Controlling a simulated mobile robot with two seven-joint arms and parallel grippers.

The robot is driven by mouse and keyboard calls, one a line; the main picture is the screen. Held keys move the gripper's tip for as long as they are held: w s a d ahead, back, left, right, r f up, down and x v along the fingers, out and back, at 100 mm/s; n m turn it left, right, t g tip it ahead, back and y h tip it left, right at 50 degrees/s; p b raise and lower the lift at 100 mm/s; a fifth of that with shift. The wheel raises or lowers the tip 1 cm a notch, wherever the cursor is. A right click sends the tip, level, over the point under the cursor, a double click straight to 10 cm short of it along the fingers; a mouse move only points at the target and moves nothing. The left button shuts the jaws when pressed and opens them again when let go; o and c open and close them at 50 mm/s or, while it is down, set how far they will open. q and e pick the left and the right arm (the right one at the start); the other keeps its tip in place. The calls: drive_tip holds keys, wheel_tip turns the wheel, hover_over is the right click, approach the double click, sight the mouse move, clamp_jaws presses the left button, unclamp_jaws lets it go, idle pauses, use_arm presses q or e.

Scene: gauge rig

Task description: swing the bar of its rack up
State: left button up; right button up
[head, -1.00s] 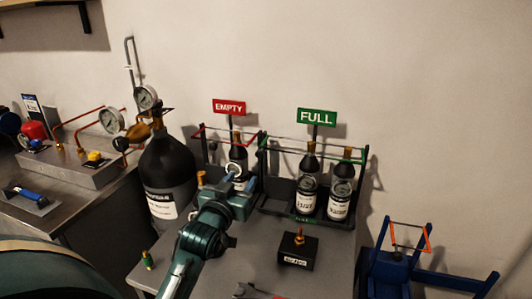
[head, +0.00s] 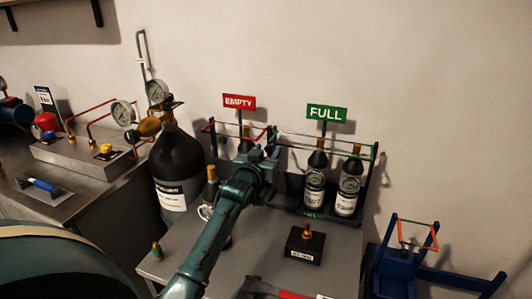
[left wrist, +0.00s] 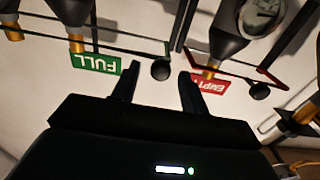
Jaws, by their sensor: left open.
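The FULL rack, with a green sign (head: 326,113), holds black bottles (head: 349,185) behind thin bars. The EMPTY rack, with a red sign (head: 239,102), stands left of it and is partly hidden by my arm. My left gripper (head: 264,153) is up in front of where the two racks meet. In the left wrist view its fingers (left wrist: 156,85) are apart with nothing held. A round black knob (left wrist: 161,69) at the end of the FULL rack's bar shows just beyond the gap between them. A second black knob (left wrist: 259,91) is by the EMPTY rack's bar. Contact cannot be told.
A large black cylinder (head: 178,165) with gauges stands left of the racks. A bottle with a brass top (head: 211,186) stands close beside my arm. A black block (head: 304,244) sits on the grey table at front right. A blue stand (head: 398,265) is beyond the table.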

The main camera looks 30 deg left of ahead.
use_arm(q)
drive_tip(key=shift+c, duration=0.3)
clamp_jaws()
idle(0.4)
